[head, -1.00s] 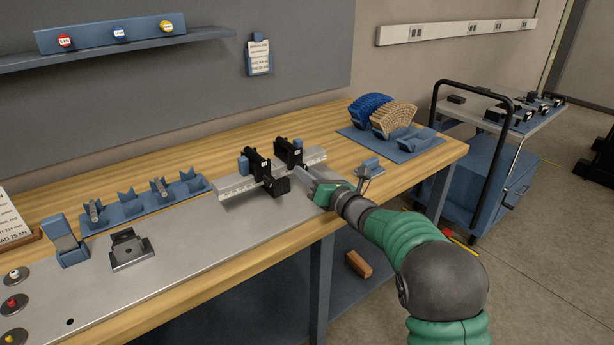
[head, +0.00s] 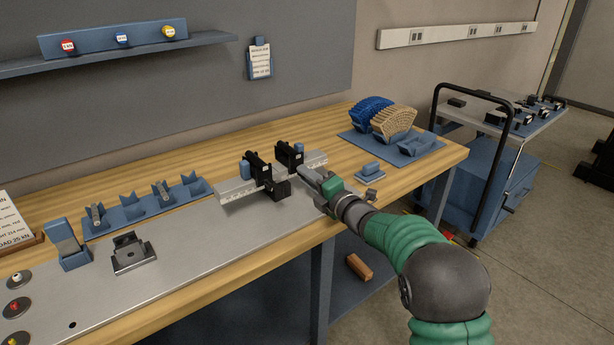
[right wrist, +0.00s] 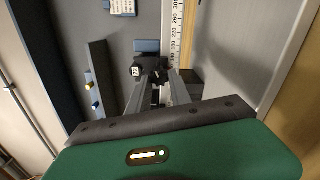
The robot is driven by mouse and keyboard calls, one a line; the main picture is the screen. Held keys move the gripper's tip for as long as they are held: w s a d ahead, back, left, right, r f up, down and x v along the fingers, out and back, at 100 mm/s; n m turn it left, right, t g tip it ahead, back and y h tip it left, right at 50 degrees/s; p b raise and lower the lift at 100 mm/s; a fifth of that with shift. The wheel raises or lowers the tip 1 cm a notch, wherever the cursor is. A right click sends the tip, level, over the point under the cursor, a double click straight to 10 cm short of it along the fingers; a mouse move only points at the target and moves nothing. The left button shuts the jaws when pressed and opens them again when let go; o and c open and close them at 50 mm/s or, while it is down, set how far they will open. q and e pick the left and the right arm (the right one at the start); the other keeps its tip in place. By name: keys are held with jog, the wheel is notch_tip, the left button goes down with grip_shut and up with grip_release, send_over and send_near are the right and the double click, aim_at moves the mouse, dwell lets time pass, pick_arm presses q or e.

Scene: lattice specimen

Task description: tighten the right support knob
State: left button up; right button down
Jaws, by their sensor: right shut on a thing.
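The right support (head: 290,153) is a black upright block on the grey rail with a white scale (head: 236,190). The left support (head: 257,166) stands on the same rail to its left. My right gripper (head: 306,175) reaches in from the right, at the front of the right support. It is shut on the right support knob, which the fingers hide in the head view. In the right wrist view the two grey fingers (right wrist: 157,95) converge at the black support (right wrist: 150,68) with its white label; the knob is hard to make out there. My left gripper is not in view.
A blue tray with blue and tan curved lattice pieces (head: 395,122) is at the back right. A black fixture (head: 131,253) stands on the metal plate, whose middle is clear.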

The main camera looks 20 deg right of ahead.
jog(key=m+p, duration=0.1)
jog(key=m, duration=0.2)
jog(key=shift+d+m+p, duration=0.15)
jog(key=shift+m+p, duration=0.15)
jog(key=shift+m, duration=0.1)
jog(key=m+p, duration=0.2)
jog(key=m, duration=0.1)
jog(key=shift+r+m, duration=0.1)
jog(key=shift+m, duration=0.2)
jog(key=m+p, duration=0.2)
jog(key=m, duration=0.2)
jog(key=shift+p, duration=0.35)
jog(key=m+p, duration=0.2)
jog(key=m, duration=0.2)
jog(key=m+p, duration=0.2)
jog(key=m, duration=0.1)
jog(key=m+p, duration=0.2)
jog(key=m, duration=0.1)
jog(key=shift+s+f, duration=0.1)
jog(key=shift+f, duration=0.1)
jog(key=m+p, duration=0.2)
jog(key=m, duration=0.3)
jog(key=shift+d+f+p, duration=0.1)
jog(key=shift+p, duration=0.25)
jog(key=shift+m, duration=0.4)
